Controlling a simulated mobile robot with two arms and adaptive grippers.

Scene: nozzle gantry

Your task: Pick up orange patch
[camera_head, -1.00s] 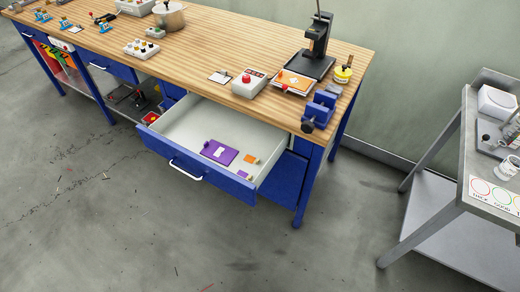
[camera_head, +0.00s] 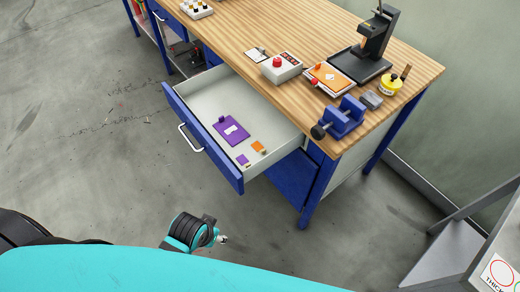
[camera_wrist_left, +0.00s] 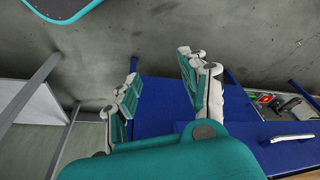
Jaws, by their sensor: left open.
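The orange patch (camera_head: 258,147) is a small flat piece lying in the open drawer (camera_head: 205,99), near the drawer's right front corner. A small purple patch (camera_head: 242,160) lies close beside it, and a larger purple piece (camera_head: 231,130) with a white mark lies to its left. My left gripper (camera_wrist_left: 158,82) is open and empty in the left wrist view, with blue bench panels beyond its fingers. The patch does not show in that view. My right gripper is not in view.
On the bench above the drawer stand a red-button box (camera_head: 282,67), an orange-topped plate (camera_head: 314,84), a blue vise (camera_head: 345,118) and a black stand (camera_head: 376,45). A grey cart (camera_head: 495,262) is at the lower right. Open floor lies before the drawer.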

